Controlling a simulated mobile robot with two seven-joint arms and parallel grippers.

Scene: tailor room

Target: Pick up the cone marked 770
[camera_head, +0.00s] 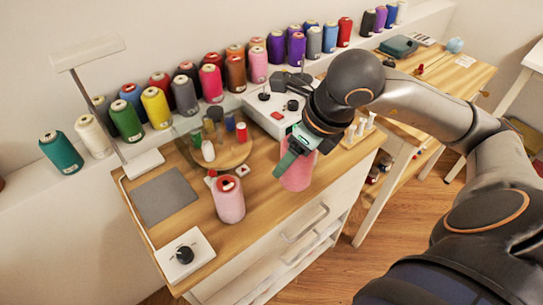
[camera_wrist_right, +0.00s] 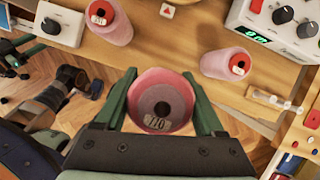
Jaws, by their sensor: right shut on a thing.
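My right gripper (camera_head: 287,163) is shut on a pink cone (camera_head: 298,176), which hangs between the green fingers. In the right wrist view the same cone (camera_wrist_right: 160,93) sits between both fingertips of my right gripper (camera_wrist_right: 163,98). It has a dark centre hole and a grey label that reads 770 upside down. A second pink cone (camera_head: 228,203) with a red top stands upright on the table, and it also shows in the wrist view (camera_wrist_right: 110,24). A third pink cone (camera_wrist_right: 228,63) shows there near the machine. Part of my left arm shows at the wrist view's left; its jaws are unclear.
The wooden table (camera_head: 205,264) holds a grey mat (camera_head: 164,196), a white box with a black knob (camera_head: 185,254) and a round wooden stand with small spools (camera_head: 232,155). A white machine (camera_head: 272,116) stands behind the gripper. Many coloured cones line the back ledge.

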